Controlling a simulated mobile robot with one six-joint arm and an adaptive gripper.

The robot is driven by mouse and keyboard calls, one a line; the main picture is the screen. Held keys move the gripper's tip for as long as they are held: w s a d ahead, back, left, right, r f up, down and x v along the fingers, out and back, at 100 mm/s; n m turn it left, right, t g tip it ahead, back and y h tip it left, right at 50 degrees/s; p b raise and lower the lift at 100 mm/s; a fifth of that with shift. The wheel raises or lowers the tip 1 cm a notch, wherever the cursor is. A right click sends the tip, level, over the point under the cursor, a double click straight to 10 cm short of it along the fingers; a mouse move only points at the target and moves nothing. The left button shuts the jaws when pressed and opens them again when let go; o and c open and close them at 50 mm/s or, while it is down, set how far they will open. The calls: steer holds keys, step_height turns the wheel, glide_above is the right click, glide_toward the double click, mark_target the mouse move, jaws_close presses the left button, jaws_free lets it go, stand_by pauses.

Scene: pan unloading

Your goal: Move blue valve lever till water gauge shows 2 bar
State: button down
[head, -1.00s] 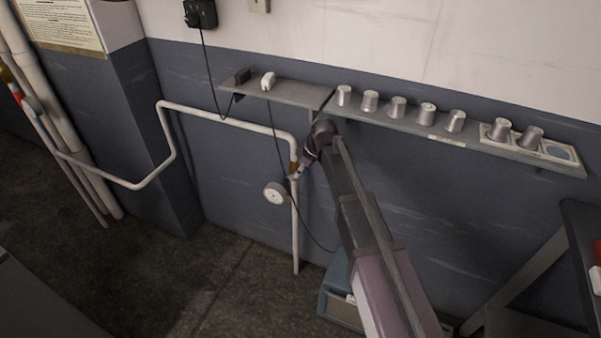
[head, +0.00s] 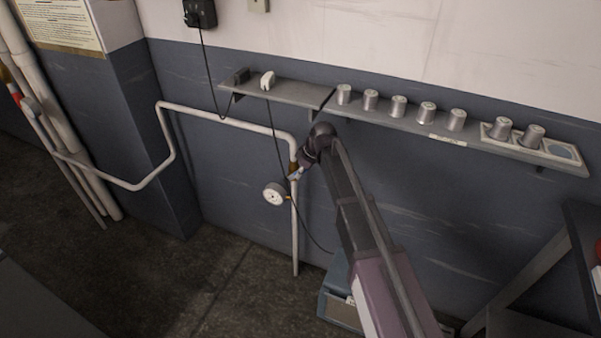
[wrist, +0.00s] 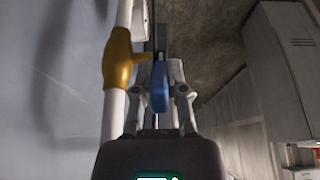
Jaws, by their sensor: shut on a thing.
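The blue valve lever (wrist: 159,85) shows in the wrist view, between the two fingers of my gripper (wrist: 160,90), which is shut on it. The lever joins a brass valve body (wrist: 119,60) on the white pipe (wrist: 113,112). In the head view, my gripper (head: 297,174) is at the valve on the vertical pipe, and the lever is mostly hidden. The round water gauge (head: 275,194) has a white face and sits just left of the pipe below the valve. Its reading is too small to tell.
A grey wall shelf (head: 400,122) above holds several metal cylinders. A shorter shelf (head: 300,92) left of it carries a small white item (head: 267,80). A thin black cable hangs behind the gauge. A blue-grey box (head: 340,295) stands on the floor below my arm.

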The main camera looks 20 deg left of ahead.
steer(key=shift+a+r, duration=0.15)
steer(key=c, duration=0.7)
jaws_free()
steer(key=shift+d+f, duration=0.2)
steer(key=shift+f, duration=0.05)
steer(key=shift+d+r+p, duration=0.15)
steer(key=shift+r+p, duration=0.35)
steer(key=shift+r, duration=0.1)
steer(key=s+d+m, duration=0.2)
steer(key=d+m, duration=0.1)
steer(key=d, duration=0.7)
steer(key=s+d+m+h, duration=0.1)
steer(key=s+d+m, duration=0.2)
steer(key=d, duration=0.7)
steer(key=s+d+m+h, duration=0.1)
steer(key=s+d+m, duration=0.2)
steer(key=d, duration=0.8)
steer(key=shift+f, duration=0.4)
